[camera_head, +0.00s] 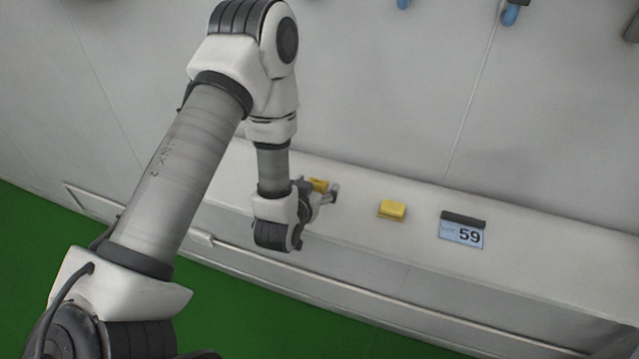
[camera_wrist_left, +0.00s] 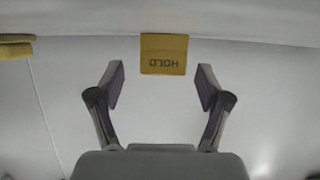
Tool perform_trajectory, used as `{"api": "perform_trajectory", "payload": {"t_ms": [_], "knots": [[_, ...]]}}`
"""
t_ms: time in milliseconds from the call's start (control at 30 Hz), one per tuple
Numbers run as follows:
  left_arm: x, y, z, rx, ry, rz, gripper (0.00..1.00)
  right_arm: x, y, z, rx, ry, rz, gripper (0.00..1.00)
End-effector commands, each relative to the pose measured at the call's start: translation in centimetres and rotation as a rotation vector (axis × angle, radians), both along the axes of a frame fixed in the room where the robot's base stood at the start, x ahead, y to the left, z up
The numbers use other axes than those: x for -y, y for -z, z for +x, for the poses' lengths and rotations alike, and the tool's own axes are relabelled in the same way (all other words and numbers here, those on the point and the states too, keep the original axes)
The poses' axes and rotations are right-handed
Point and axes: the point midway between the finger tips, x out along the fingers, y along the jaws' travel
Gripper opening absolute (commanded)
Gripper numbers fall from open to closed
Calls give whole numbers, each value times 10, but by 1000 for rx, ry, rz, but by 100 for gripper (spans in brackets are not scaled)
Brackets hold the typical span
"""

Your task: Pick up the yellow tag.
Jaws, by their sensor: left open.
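A yellow tag (camera_wrist_left: 163,54) marked "HOLD", upside down in the left wrist view, is centred ahead of my left gripper (camera_wrist_left: 161,82). The two fingers are spread wide on either side with nothing between them. The tag appears just beyond the fingertips. In the head view, a yellow piece (camera_head: 318,185) shows partly behind my left gripper (camera_head: 331,193) at the ledge. A second yellow piece (camera_head: 392,210) sits on the ledge to its right. A yellow piece (camera_wrist_left: 15,49) also shows at the left edge of the wrist view. My right gripper is not in view.
A pale ledge (camera_head: 560,255) runs along the wall. Blue-tipped items (camera_head: 510,15) are on the wall above. The floor (camera_head: 30,240) is green.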

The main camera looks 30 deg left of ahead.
Motion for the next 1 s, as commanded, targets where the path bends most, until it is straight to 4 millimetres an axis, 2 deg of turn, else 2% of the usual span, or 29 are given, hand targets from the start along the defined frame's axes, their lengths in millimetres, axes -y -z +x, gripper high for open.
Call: {"api": "perform_trajectory", "payload": {"t_ms": [33, 133, 333, 400, 500, 833, 1000], "knots": [[-2, -1, 8, 0, -1, 0, 77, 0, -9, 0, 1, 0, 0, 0], [-4, 5, 17, -1, -1, -1, 77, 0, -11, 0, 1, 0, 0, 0], [-4, 7, 18, -2, 0, -1, 77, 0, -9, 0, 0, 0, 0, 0], [-4, 7, 18, -2, 0, -1, 52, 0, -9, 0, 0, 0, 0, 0], [-4, 7, 18, -2, 0, -1, 20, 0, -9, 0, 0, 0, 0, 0], [-4, 8, 17, -4, -1, -1, 20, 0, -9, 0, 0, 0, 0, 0], [-4, 2, 19, -3, 0, -1, 20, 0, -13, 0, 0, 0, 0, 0]]}}
